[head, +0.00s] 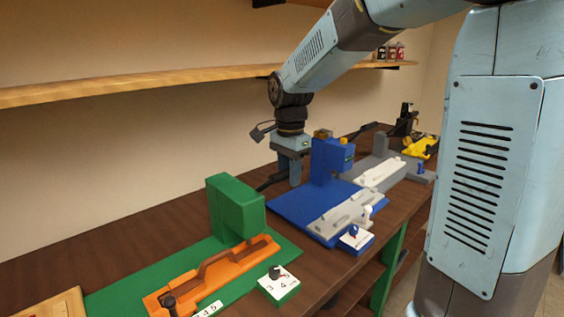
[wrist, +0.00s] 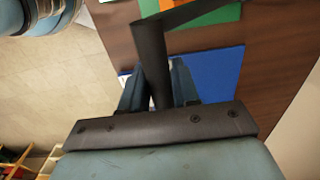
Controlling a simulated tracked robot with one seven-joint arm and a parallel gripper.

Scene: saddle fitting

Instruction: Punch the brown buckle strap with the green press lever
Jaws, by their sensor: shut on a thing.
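The green press (head: 236,208) stands on a green base at the front of the bench. An orange holder (head: 160,300) lies on that base under the press head, with the brown strap (head: 236,257) along it. A black lever (head: 268,184) reaches from behind the green press toward the blue press. My gripper (head: 294,178) is at the lever's far end, pointing down. In the wrist view, the dark lever bar (wrist: 151,60) runs between my fingers (wrist: 158,88), which are shut on it. Part of the green press (wrist: 215,14) shows beyond. The punch tip is hidden.
The blue press (head: 330,160) with a grey holder stands just right of my gripper. A grey press (head: 384,148) and a yellow piece (head: 417,147) stand farther back. A white numbered dial (head: 279,282) sits at the front edge. A wooden shelf (head: 130,86) runs above.

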